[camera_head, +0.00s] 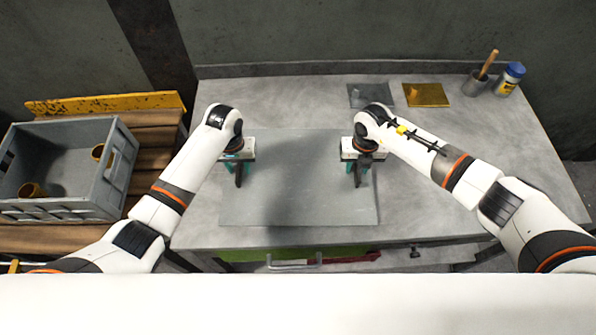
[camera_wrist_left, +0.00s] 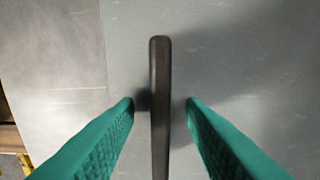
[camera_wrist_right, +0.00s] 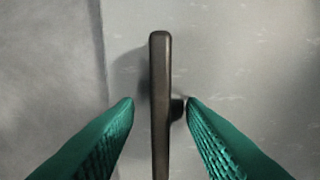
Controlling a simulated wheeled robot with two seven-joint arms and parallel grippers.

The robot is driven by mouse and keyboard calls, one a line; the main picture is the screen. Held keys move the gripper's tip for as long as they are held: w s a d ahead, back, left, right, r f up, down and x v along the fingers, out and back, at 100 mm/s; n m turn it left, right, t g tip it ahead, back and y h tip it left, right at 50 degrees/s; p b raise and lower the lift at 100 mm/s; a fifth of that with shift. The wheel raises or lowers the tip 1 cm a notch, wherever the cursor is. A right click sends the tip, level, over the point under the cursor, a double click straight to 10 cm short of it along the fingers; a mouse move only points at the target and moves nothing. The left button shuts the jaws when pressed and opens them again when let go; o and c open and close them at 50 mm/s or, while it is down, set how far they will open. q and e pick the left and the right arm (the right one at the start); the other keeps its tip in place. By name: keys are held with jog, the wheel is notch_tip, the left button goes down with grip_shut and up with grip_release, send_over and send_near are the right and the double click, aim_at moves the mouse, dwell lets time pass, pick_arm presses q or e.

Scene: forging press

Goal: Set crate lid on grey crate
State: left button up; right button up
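The crate lid (camera_head: 300,190) is a flat grey sheet lying on the workbench, with a dark bar handle near each side. The left handle (camera_wrist_left: 160,100) stands between the fingers of my left gripper (camera_wrist_left: 160,103), with gaps on both sides. The right handle (camera_wrist_right: 160,100) stands between the fingers of my right gripper (camera_wrist_right: 160,103), also with gaps. Both grippers are open with green fingers. The grey crate (camera_head: 62,211) stands open at the left on wooden boards, with some brownish-yellow cylindrical pieces inside.
The grey workbench (camera_head: 450,200) has free room to the right of the lid. At its back are a dark plate (camera_head: 357,97), a yellow plate (camera_head: 427,95), a cup with a wooden-handled tool (camera_head: 476,83) and a blue-capped bottle (camera_head: 510,79). A yellow board (camera_head: 105,104) stands behind the crate.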

pick_arm(q)
jog(key=shift+f, duration=0.2)
pick_arm(e)
jog(key=shift+f, duration=0.2)
pick_arm(q)
grip_shut()
pick_arm(e)
grip_shut()
pick_arm(q)
jog(key=shift+r, duration=0.1)
pick_arm(e)
jog(key=shift+r, duration=0.1)
